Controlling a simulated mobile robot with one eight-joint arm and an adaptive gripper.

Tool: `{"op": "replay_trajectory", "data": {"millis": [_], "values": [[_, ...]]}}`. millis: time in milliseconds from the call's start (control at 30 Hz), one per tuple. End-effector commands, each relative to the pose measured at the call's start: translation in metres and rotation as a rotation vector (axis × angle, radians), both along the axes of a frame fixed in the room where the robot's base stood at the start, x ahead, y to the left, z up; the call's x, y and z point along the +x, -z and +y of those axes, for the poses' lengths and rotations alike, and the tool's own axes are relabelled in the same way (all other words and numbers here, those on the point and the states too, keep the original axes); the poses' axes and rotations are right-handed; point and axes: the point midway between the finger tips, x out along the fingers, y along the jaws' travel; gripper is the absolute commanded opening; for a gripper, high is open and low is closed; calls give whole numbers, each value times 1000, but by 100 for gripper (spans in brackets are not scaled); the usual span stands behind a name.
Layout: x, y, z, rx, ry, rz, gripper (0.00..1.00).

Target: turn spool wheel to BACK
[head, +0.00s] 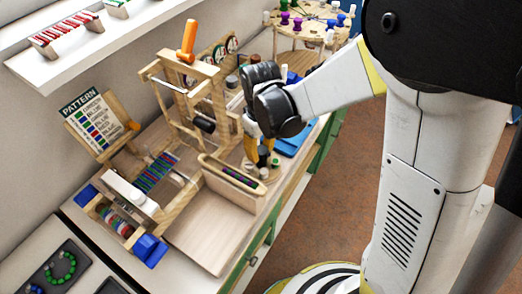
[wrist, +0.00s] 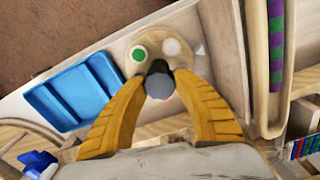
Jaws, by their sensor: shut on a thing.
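The spool wheel appears to be the small round wooden disc (wrist: 140,38), partly hidden by my fingers; it also shows in the head view (head: 250,173). It bears a green spool (wrist: 138,53) and a white spool (wrist: 171,47), with a dark grey knob (wrist: 159,86) at its middle. A small white triangle (wrist: 199,50) lies just right of the disc. My gripper (wrist: 158,80) is shut on the knob, its yellow fingers on either side; in the head view my gripper (head: 264,152) points down over the disc. No BACK label is readable.
A blue tray (wrist: 75,92) lies beside the disc. A narrow wooden holder (head: 232,179) with a purple-green bead strip stands close on the other side. A wooden loom frame (head: 190,90) rises behind. A larger round stand (head: 305,27) with coloured spools is at the back.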

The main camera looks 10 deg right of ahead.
Motion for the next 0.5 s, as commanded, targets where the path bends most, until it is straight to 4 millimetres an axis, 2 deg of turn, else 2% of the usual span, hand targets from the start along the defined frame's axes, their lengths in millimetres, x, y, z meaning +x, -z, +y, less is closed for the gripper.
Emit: {"op": "replay_trajectory", "data": {"millis": [500], "values": [[-1,1,1,0,-411,2,4]]}}
